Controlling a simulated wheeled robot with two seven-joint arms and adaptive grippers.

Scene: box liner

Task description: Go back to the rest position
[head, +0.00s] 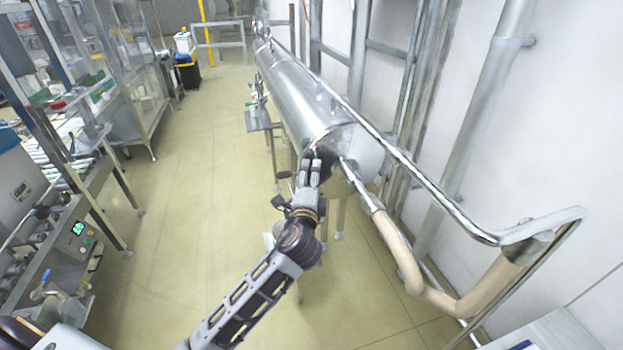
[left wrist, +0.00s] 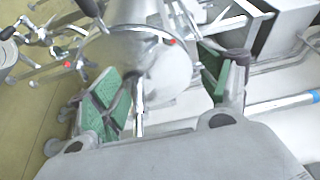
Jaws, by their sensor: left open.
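My left arm reaches up from the bottom of the head view. Its gripper (head: 312,168) is near the front end of a large horizontal steel cylinder (head: 298,95). In the left wrist view the gripper (left wrist: 165,88) is open, its green-padded fingers wide apart with nothing held between them. The rounded metal end of the cylinder (left wrist: 160,65) shows beyond the fingers. I cannot tell whether the fingertips touch it. My right gripper is not in view.
A bent steel pipe (head: 440,197) and a beige hose (head: 402,262) run to the right of the arm, along the white wall. Metal shelving with equipment (head: 75,228) stands at the left. The tiled floor (head: 190,190) between them is clear.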

